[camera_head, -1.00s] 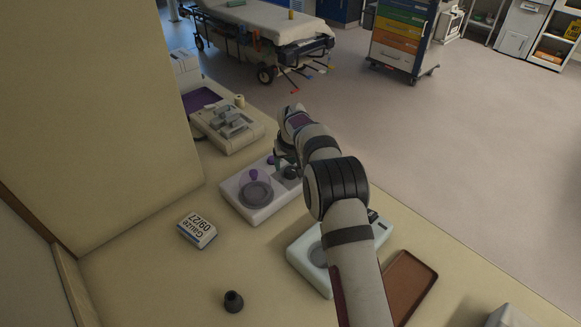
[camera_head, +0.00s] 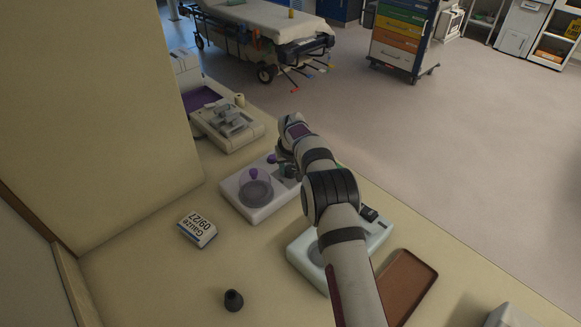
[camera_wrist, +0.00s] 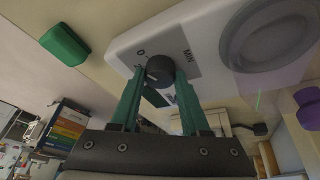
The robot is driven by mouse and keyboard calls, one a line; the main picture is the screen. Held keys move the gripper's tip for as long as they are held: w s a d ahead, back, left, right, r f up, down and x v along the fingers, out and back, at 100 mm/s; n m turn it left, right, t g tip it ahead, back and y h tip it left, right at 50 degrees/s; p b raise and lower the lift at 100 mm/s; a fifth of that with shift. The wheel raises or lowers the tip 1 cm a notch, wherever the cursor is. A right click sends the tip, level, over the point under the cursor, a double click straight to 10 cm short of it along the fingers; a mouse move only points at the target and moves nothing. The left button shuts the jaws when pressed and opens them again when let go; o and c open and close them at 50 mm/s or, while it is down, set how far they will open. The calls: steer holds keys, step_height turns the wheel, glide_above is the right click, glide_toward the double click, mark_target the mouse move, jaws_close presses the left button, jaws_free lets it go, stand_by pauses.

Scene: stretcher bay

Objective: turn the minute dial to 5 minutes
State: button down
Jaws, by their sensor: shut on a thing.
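Part of another number by the dial is hidden. I cannot read where the dial points. My gripper (camera_wrist: 160,80) has its green fingers closed on the dial from both sides. In the head view, my gripper (camera_head: 286,168) is at the device's right end, largely hiding the dial.
A gauze box (camera_head: 197,230) and a small black cup (camera_head: 233,300) are at left. A green block (camera_wrist: 64,44) lies by the device. Counter space between is clear.

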steer(key=shift+n, duration=0.3)
steer(key=n, duration=0.2)
steer(key=n+y, duration=0.1)
steer(key=shift+w+d+n+g+y, duration=0.1)
steer(key=shift+d+n+g+y, duration=0.05)
steer(key=shift+n+g+y, duration=0.2)
steer(key=shift+d+n+g+y, duration=0.1)
steer(key=shift+n+g+y, duration=0.25)
steer(key=shift+n, duration=0.85)
steer(key=shift+n+g+y, duration=0.1)
steer(key=shift+n+y, duration=0.3)
steer(key=shift+n, duration=0.75)
steer(key=shift+c, duration=1.9)
jaws_free()
steer(key=shift+r, duration=0.1)
steer(key=v, duration=1.5)
steer(key=shift+r, duration=0.3)
